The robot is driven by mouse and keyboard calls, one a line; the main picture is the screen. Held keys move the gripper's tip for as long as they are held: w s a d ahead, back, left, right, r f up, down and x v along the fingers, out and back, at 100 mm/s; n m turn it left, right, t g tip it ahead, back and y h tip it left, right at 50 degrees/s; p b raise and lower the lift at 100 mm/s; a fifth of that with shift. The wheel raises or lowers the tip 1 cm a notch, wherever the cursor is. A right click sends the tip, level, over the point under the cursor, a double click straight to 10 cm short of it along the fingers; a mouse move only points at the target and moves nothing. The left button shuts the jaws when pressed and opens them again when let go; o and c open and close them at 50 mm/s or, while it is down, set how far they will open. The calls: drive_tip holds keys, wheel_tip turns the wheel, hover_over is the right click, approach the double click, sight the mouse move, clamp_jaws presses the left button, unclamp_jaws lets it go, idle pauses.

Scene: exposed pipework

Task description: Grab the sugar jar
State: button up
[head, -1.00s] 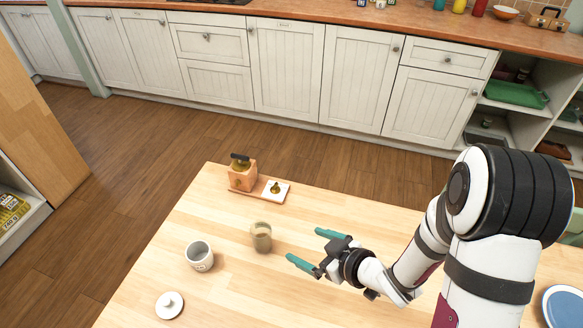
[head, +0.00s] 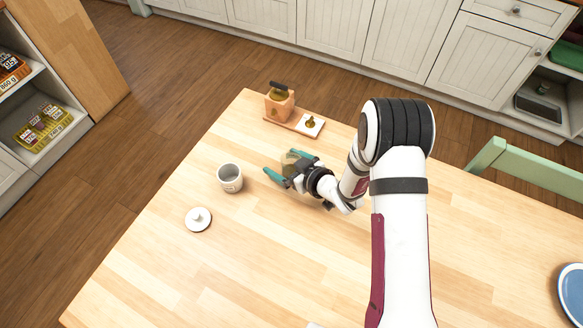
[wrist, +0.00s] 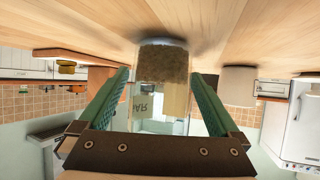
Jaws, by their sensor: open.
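The sugar jar (head: 288,164) is a small clear jar with brown contents, standing on the wooden table. In the wrist view, which is upside down, the jar (wrist: 163,68) shows between the green fingers, and the letters "AR" are readable on it. My gripper (head: 280,162) is open, low over the table, with one finger on each side of the jar. In the wrist view the gripper (wrist: 160,76) shows a gap beside the jar on both sides. The gripper partly hides the jar in the head view.
A white open pot (head: 230,179) stands just left of the gripper, with a round white lid (head: 198,218) nearer the front. A wooden tray (head: 292,124) with a wooden container (head: 279,105) and a small square lid (head: 310,122) is behind. The table's front is clear.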

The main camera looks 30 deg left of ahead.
clamp_jaws()
idle(0.4)
drive_tip(key=shift+r, duration=0.1)
